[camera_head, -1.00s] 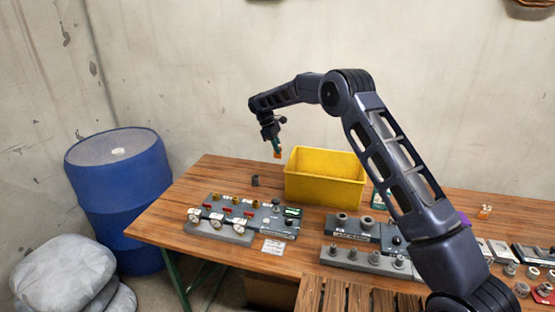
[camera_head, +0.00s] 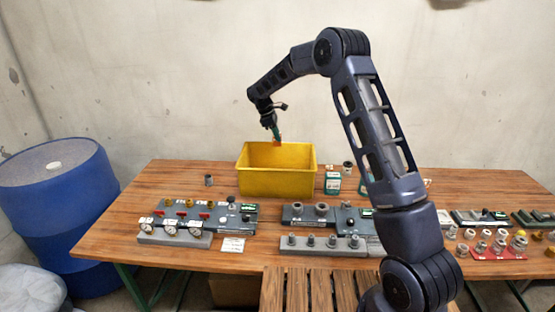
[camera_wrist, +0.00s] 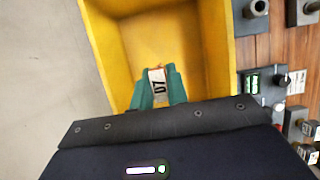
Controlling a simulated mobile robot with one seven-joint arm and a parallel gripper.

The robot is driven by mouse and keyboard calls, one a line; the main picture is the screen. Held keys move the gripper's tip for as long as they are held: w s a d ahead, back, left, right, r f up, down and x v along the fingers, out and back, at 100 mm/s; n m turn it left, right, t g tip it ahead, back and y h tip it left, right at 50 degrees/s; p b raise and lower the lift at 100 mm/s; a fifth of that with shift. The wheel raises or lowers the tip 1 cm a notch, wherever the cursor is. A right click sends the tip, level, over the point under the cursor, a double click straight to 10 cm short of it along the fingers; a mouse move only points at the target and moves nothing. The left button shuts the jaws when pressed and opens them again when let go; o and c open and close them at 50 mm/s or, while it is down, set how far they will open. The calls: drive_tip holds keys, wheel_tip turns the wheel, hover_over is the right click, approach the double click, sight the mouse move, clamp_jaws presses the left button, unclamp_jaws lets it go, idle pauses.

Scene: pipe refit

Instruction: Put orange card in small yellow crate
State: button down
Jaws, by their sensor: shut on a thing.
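The yellow crate (camera_head: 277,183) stands on the wooden table, open at the top. My gripper (camera_head: 277,136) is above the crate, near its back rim in the head view. It is shut on the orange card (camera_head: 279,142), which shows as a small orange patch at the fingertips. In the wrist view my gripper's green fingers (camera_wrist: 160,88) hold the card (camera_wrist: 157,82), whose visible face is mostly white with dark print. The crate's yellow inside (camera_wrist: 165,40) lies beyond and below it. I see nothing else inside the crate there.
A gauge block with red valve handles (camera_head: 180,219) stands in front of the crate. Grey fitting racks (camera_head: 325,243) are right of it. A green-and-white container (camera_head: 333,183) stands close to the crate's right side. A blue barrel (camera_head: 62,205) is left of the table.

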wheel_tip(320, 180, down, 20)
drive_tip(key=shift+d+r, duration=0.1)
idle(0.5)
drive_tip(key=c, duration=1.4)
unclamp_jaws()
drive_tip(key=v, duration=1.2)
drive_tip(key=shift+r, duration=0.1)
